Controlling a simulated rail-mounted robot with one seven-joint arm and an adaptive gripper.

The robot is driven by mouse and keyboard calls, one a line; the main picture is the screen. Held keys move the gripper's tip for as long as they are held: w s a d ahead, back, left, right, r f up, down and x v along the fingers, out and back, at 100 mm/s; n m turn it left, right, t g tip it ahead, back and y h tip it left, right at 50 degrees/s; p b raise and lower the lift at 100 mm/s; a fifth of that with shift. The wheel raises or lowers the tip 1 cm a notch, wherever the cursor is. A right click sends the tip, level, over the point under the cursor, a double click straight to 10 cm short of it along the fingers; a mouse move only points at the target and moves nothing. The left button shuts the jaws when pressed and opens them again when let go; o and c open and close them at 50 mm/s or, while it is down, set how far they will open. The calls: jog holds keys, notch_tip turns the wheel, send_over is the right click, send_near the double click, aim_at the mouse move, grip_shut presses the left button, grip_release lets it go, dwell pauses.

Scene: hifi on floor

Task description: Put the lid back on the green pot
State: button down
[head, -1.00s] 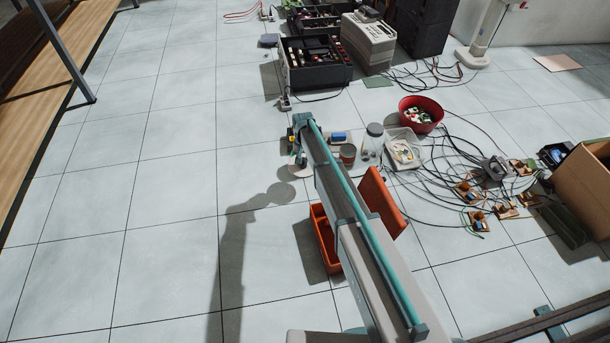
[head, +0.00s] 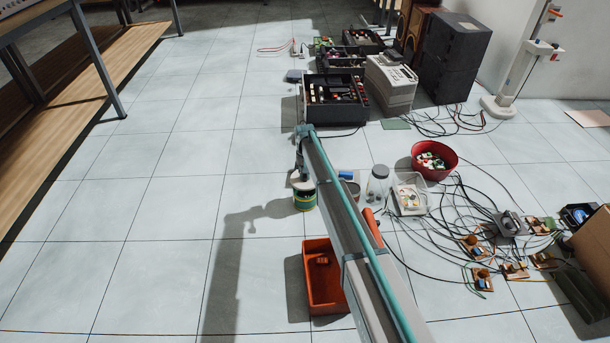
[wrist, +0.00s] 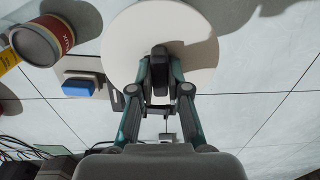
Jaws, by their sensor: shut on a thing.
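The lid (wrist: 125,45) is a pale, round disc with a dark knob in the wrist view. My gripper (wrist: 160,85) is shut on the knob. The green pot (head: 305,201), with a yellowish band, stands on the floor in the head view. My gripper (head: 301,178) and the pale lid appear at the top of the pot there. I cannot tell whether the lid touches the rim or hovers just above it. In the wrist view the lid hides the pot.
A can labelled FLUX (wrist: 38,45) and a blue block (wrist: 78,87) lie close by. A glass jar (head: 377,184), white tray (head: 423,199), red bowl (head: 449,172) and cables are to the right. An orange bin (head: 309,280) stands nearer. Floor to the left is clear.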

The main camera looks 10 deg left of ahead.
aim_at(305, 183)
notch_tip(305, 183, down, 3)
jog(key=shift+f+b, duration=0.15)
jog(key=shift+b, duration=0.95)
jog(key=shift+f+p, duration=0.3)
jog(key=shift+f, duration=0.65)
jog(key=shift+r+p, duration=0.1)
jog(key=shift+p, duration=0.85)
jog(key=shift+f+p, duration=0.25)
jog(key=shift+p, duration=0.7)
dwell(1.5)
jog(key=c, duration=0.6)
grip_release()
jog(key=shift+r, duration=0.15)
